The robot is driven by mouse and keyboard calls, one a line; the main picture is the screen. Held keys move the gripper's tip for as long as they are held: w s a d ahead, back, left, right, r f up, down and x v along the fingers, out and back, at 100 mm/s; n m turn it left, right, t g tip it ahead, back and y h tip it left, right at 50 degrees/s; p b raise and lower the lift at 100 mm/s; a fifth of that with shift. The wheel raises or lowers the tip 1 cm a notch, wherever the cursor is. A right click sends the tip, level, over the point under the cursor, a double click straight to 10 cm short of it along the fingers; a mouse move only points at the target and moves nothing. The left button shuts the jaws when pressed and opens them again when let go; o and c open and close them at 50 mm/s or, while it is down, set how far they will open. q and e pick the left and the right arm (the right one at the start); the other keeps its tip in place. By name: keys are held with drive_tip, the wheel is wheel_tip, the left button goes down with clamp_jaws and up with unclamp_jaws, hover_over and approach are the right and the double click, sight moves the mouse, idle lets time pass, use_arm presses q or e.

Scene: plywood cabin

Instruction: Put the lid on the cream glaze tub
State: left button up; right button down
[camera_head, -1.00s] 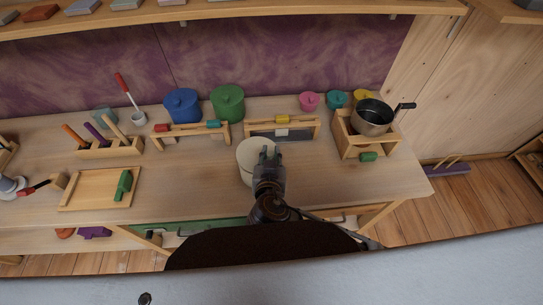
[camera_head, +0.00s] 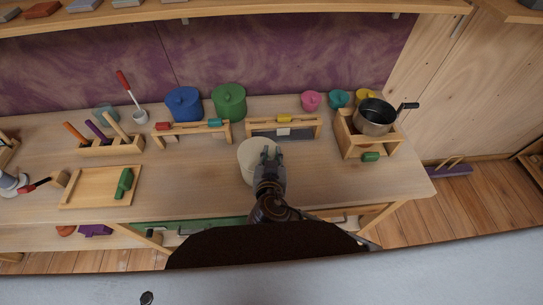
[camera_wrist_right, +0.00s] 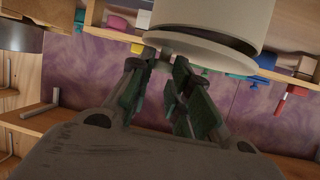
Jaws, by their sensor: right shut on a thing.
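The cream glaze tub (camera_wrist_right: 208,12) stands on the table near its front edge; in the wrist view, which is turned upside down, its round wall fills the top. The cream lid (camera_wrist_right: 190,47) is at the tub's mouth, and it also shows from above in the head view (camera_head: 249,158). A dark gap shows between lid and tub on one side, so I cannot tell whether it is fully seated. My right gripper (camera_head: 270,154) is shut on the lid, its fingers (camera_wrist_right: 163,62) at the lid's top, hiding the knob. My left gripper is not in view.
Blue (camera_head: 184,104) and green (camera_head: 229,102) lidded tubs stand behind to the left. A wooden rack (camera_head: 283,130) is just behind the cream tub. A dark pot (camera_head: 374,117) sits on a wooden stand at the right.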

drive_tip(key=shift+f, duration=0.5)
idle(0.4)
drive_tip(key=c, duration=1.2)
unclamp_jaws()
drive_tip(key=shift+c, duration=0.2)
drive_tip(key=v, duration=0.7)
drive_tip(key=shift+s+r, duration=0.15)
drive_tip(key=shift+s, duration=0.15)
